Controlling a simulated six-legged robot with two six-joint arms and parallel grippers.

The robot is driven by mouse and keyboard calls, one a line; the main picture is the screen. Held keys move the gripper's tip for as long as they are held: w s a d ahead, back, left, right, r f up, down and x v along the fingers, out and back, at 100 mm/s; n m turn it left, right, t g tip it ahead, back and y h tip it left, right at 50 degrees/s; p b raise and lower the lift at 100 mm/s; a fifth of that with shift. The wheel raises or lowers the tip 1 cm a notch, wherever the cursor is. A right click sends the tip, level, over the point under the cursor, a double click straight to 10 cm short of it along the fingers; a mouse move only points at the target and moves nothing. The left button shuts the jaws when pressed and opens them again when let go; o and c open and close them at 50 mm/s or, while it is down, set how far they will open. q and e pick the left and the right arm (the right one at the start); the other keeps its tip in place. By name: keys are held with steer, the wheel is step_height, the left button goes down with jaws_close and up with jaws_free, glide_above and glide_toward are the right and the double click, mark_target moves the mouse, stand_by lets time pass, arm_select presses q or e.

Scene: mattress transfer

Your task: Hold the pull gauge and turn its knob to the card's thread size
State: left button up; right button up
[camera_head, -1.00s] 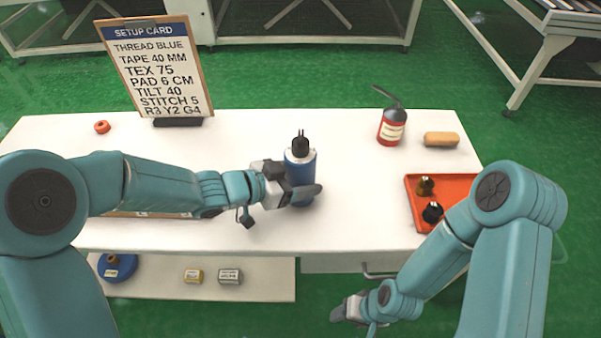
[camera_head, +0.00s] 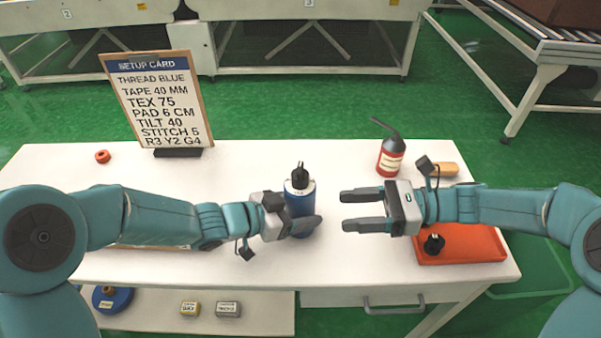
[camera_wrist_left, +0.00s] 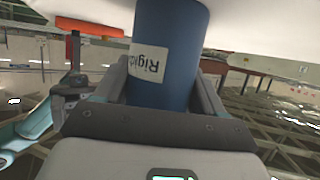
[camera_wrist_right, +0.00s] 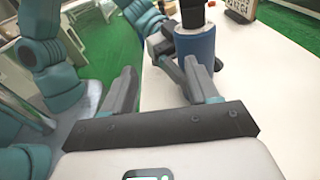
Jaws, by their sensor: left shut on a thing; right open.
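The pull gauge (camera_head: 299,207) is a blue cylinder standing upright on the white table, with a black knob (camera_head: 300,173) on top. My left gripper (camera_head: 306,222) is shut around its body from the left. In the left wrist view the blue body (camera_wrist_left: 166,60) with a white label sits between the fingers. My right gripper (camera_head: 352,210) is open and empty, to the right of the gauge and apart from it. The right wrist view shows the gauge (camera_wrist_right: 196,58) beyond the open fingers. The setup card (camera_head: 158,100) reads TEX 75 and THREAD BLUE.
An orange tray (camera_head: 480,245) with a black knobbed part (camera_head: 434,244) lies under my right arm. A red bottle (camera_head: 390,158) with a black spout and a tan block (camera_head: 446,169) stand behind. A red ring (camera_head: 102,156) lies far left. Small boxes (camera_head: 228,309) sit on the lower shelf.

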mark_target(300, 176)
steer(key=w+r+t+y, duration=0.1)
steer(key=w+r+t, duration=0.15)
steer(key=w, duration=0.25)
steer(key=shift+g, duration=0.45)
steer(key=a, duration=0.6)
steer(key=a+r, duration=0.1)
steer(key=a, duration=0.3)
steer(key=shift+w+a, duration=0.1)
steer(key=shift+w, duration=0.15)
steer(key=shift+f, duration=0.1)
steer(key=shift+w, duration=0.1)
steer(key=c, duration=0.8)
